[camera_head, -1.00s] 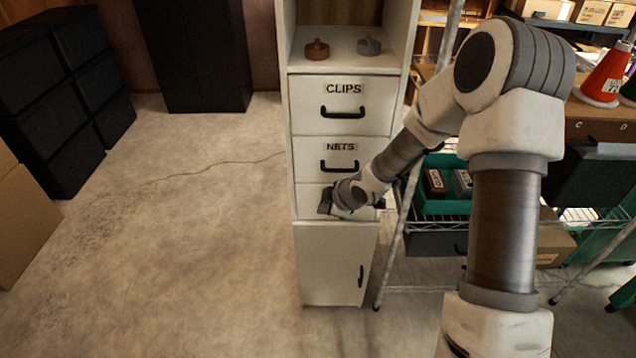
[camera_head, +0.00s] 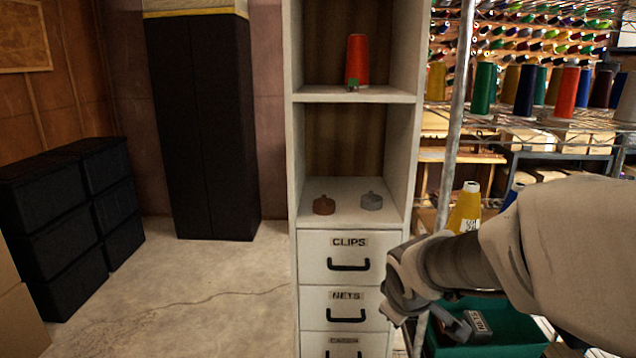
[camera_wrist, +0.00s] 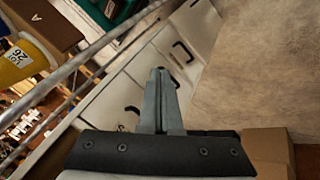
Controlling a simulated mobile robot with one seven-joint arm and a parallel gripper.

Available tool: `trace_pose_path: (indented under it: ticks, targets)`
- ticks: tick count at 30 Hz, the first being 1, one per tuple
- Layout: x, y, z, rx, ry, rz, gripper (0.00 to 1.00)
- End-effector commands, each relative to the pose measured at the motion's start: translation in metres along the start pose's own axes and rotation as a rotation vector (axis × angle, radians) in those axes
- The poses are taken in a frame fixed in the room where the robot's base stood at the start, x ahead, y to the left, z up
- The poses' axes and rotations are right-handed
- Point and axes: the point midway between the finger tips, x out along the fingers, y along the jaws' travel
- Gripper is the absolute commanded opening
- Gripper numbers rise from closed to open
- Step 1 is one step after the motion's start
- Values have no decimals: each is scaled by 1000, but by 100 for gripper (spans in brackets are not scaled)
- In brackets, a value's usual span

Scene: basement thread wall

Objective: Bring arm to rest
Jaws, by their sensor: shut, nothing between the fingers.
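My gripper (camera_wrist: 161,74) is shut and empty, its two grey fingers pressed together in the wrist view. In the head view my gripper (camera_head: 458,328) is at the lower right, at the end of my bent arm. It appears in front of the right edge of the white drawer cabinet (camera_head: 312,245) and the teal bin, touching neither as far as I can see. The cabinet's drawers, labelled CLIPS (camera_head: 348,257) and NETS (camera_head: 346,308), look shut, as does the partly cut-off one below.
A metal rack post (camera_head: 457,100) stands right of the cabinet. A yellow cone (camera_head: 465,208) and a teal bin (camera_head: 505,335) are close to my arm. Shelves of thread cones (camera_head: 525,90) fill the right. Black boxes (camera_head: 70,220) stand left; open floor (camera_head: 220,290) lies between.

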Motion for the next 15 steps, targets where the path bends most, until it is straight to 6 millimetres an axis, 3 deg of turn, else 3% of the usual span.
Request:
trace_pose_path:
  ticks: [1, 6, 15]
  targets:
    - [-24, 4, 6, 56, -4, 13, 0]
    - [-83, 0, 31, 252, -23, 14, 0]
    - [-164, -32, 74, 569, -18, -67, 0]
